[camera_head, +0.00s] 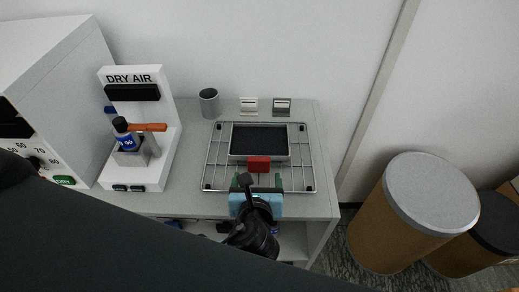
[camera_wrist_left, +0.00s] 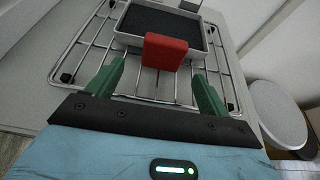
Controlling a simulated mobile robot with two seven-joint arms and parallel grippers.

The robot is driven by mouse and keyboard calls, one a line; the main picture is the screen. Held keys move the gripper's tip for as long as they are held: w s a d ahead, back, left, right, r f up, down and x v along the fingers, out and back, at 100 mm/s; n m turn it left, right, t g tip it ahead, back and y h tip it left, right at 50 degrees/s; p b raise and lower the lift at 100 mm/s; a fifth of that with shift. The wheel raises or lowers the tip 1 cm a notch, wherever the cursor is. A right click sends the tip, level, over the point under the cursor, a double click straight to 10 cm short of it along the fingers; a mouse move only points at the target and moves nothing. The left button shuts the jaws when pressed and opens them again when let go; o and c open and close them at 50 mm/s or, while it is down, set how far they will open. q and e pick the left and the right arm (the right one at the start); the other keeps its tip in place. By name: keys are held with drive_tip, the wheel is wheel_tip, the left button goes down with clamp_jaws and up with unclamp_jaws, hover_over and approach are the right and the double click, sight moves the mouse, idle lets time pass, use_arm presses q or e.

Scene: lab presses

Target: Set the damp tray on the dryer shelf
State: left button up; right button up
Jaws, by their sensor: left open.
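The tray (camera_head: 259,154) is a shallow metal pan with a dark, granular-looking filling and a red grip block on its front side. It sits on a wire rack on the bench, and it also shows in the left wrist view (camera_wrist_left: 162,25). The red grip (camera_wrist_left: 165,52) faces my left gripper. My left gripper (camera_wrist_left: 157,88) is open, with green fingers apart and nothing between them. It is just in front of the red grip and apart from it. At the left stands a white box with dial numbers and a green DRY label (camera_head: 64,180); its inside is hidden. My right gripper is not in view.
The wire rack (camera_head: 214,170) lies on the grey bench (camera_head: 190,203). A white DRY AIR stand (camera_head: 150,180) holds a small blue bottle. A grey cup (camera_head: 209,103) and two small holders stand behind. A brown drum (camera_head: 400,215) is on the floor at right.

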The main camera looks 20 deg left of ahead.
sight(258, 169)
use_arm(q)
drive_tip(key=shift+w+f, duration=0.15)
drive_tip(key=shift+w, duration=0.1)
drive_tip(key=shift+w+a+f, duration=0.1)
drive_tip(key=shift+w+f, duration=0.05)
drive_tip(key=shift+w, duration=0.15)
drive_tip(key=x, duration=0.4)
drive_tip(key=shift+w+f, duration=0.1)
drive_tip(key=shift+w, duration=0.1)
drive_tip(key=c, duration=1.3)
